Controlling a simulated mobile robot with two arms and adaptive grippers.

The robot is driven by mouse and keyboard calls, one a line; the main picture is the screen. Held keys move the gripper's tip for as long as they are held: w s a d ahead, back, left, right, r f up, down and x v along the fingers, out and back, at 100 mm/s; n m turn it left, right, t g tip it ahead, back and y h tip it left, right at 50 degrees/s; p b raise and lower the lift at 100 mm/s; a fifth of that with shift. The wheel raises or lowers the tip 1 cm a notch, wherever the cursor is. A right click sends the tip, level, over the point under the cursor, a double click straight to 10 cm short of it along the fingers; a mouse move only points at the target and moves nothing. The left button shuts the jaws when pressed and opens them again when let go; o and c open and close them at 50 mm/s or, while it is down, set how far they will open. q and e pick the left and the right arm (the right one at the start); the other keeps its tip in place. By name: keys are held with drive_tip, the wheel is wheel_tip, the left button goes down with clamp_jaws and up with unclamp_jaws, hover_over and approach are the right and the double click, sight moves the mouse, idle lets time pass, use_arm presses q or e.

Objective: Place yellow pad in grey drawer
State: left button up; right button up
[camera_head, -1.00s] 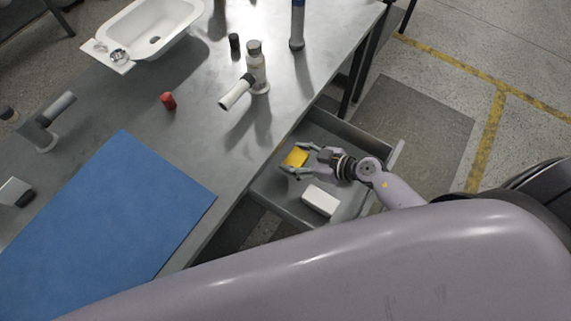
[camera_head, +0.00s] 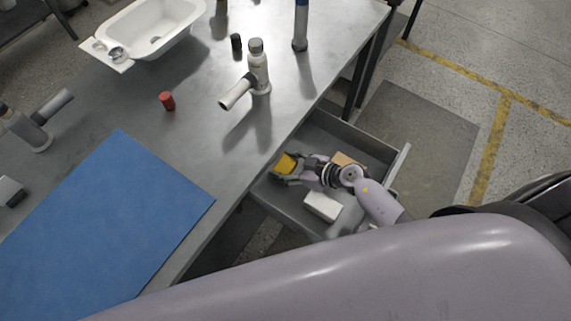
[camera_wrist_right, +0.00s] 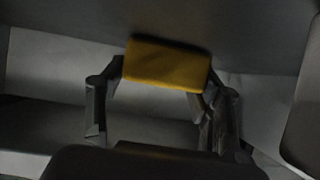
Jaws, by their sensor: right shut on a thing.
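The yellow pad (camera_head: 287,164) is held between the fingers of my right gripper (camera_head: 284,172), over the table side of the open grey drawer (camera_head: 325,138). In the right wrist view the pad (camera_wrist_right: 166,64) spans the gap between the two fingers of the gripper (camera_wrist_right: 160,95), near their tips. I cannot tell whether the pad touches the drawer floor or wall. My left gripper is not in view.
In the drawer are a white box (camera_head: 322,206) and a tan block (camera_head: 347,160) partly behind my arm.

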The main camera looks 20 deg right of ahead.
drive_tip(key=shift+f, duration=0.1)
drive_tip(key=o, duration=1)
drive_tip(key=shift+c, duration=0.2)
drive_tip(key=shift+s+d+r, duration=0.15)
drive_tip(key=shift+r, duration=0.1)
drive_tip(key=p+v, duration=0.1)
drive_tip(key=v, duration=0.6)
